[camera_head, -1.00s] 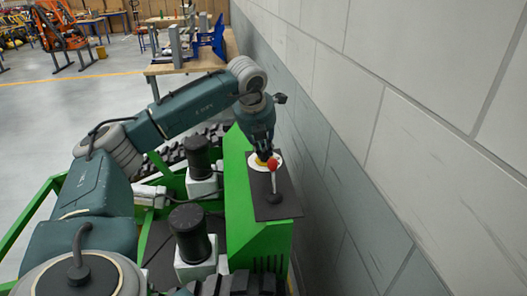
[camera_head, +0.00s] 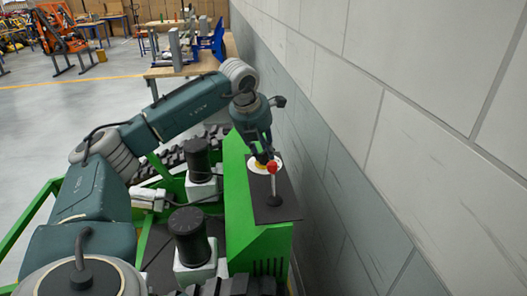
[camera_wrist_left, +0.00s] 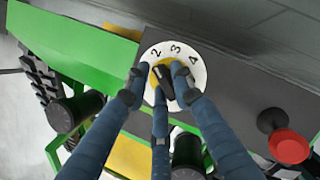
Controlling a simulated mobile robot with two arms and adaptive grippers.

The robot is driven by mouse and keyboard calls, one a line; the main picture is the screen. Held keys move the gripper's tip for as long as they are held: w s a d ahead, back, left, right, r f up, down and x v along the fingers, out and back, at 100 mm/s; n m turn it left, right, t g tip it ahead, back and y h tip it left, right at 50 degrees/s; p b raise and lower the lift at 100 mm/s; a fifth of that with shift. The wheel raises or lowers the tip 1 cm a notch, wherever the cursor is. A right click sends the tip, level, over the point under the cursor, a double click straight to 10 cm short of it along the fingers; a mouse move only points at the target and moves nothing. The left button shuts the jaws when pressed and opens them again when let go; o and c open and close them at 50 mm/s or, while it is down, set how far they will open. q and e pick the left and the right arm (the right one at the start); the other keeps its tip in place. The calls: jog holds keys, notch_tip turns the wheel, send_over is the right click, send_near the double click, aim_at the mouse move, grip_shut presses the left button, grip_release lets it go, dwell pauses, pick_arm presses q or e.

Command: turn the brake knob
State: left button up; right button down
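The brake knob is a yellow knob (camera_wrist_left: 155,70) with a dark part on it, in the middle of a white dial (camera_wrist_left: 199,68) marked 2, 3 and 4. In the head view the white dial (camera_head: 258,170) lies on a dark plate on top of the green carrier. My left gripper (camera_head: 262,157) comes down on the dial from above. In the left wrist view its three blue fingers (camera_wrist_left: 160,80) surround the knob, with their tips at its sides. Whether they press on it I cannot tell. They hide part of the knob and dial. My right gripper is not in view.
A grey block wall (camera_head: 400,150) runs along the right. Black cylinders (camera_head: 196,156) stand on the green carrier (camera_head: 238,215) to the left.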

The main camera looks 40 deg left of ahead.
pick_arm(q)
jog(key=v, duration=1.2)
jog(key=shift+f, duration=0.1)
dwell(0.4)
